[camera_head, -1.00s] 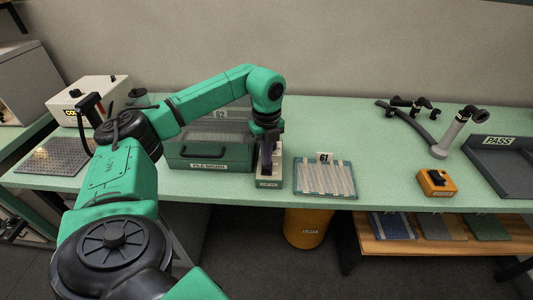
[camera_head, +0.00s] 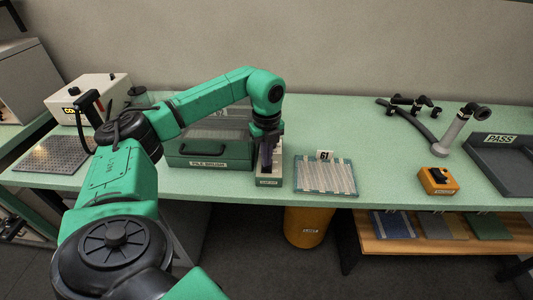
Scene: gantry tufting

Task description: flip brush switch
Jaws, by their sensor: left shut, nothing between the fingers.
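The green pile brush machine (camera_head: 207,162) sits on the bench with a labelled drawer front and handle. Just right of it stands a narrow pale box (camera_head: 269,182) with a small label on its front, too small to read. My left gripper (camera_head: 266,166) is shut and points down over this box, in front of its upper part. It hides the top of the box, so I cannot see a switch lever or tell whether the fingers touch one. An orange box (camera_head: 438,181) with a black knob sits further right. My right gripper is not in view.
A striped tufted sample (camera_head: 326,178) with a tag 61 lies right of the narrow box. A grey PASS tray (camera_head: 502,165) and a grey stand (camera_head: 452,135) are at the right. A white box (camera_head: 89,96) is at the left. The bench between sample and orange box is clear.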

